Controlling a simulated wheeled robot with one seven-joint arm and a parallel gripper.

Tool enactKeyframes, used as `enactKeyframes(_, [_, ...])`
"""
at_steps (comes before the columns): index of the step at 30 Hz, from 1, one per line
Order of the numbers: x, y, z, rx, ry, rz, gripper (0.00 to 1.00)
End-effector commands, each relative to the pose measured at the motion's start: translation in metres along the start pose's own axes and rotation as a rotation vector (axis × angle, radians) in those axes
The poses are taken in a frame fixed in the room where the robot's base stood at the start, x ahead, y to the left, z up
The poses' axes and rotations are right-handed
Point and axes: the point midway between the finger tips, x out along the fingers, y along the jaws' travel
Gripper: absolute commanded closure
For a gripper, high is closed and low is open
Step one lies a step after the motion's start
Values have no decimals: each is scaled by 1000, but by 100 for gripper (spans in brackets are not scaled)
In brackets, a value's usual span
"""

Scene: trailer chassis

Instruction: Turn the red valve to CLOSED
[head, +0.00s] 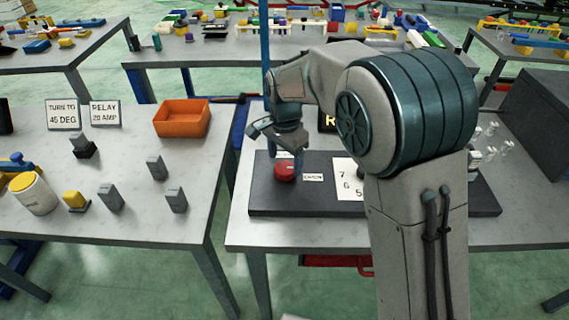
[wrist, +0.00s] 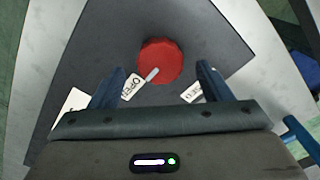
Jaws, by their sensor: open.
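The red valve (head: 284,173) is a round knob on a dark panel (head: 335,208) on the middle table. In the wrist view the valve (wrist: 161,58) has a white pointer (wrist: 152,74) aimed at the lower left, toward the label OPEN (wrist: 132,87). A second label (wrist: 192,92) at the lower right is partly hidden by a finger. My gripper (head: 286,154) is over the valve and points down. In the wrist view its blue fingers are open and apart, one on each side below the knob. I cannot tell how high the fingertips are above it.
A white card with numbers (head: 348,180) lies on the panel right of the valve, partly behind my arm. The left table holds an orange bin (head: 182,118), grey blocks and signs. A dark box (head: 535,115) stands at the right. A blue post (head: 265,45) rises behind my gripper.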

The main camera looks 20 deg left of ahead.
Motion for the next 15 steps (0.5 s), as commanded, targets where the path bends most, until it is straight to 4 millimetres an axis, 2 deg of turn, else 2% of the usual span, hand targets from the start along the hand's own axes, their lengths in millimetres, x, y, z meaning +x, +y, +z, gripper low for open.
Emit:
enactKeyframes(3, [16,0,0,0,-1,3,28])
enactKeyframes(6, [24,0,0,0,0,0,28])
enactKeyframes(15, [29,0,0,0,0,0,28])
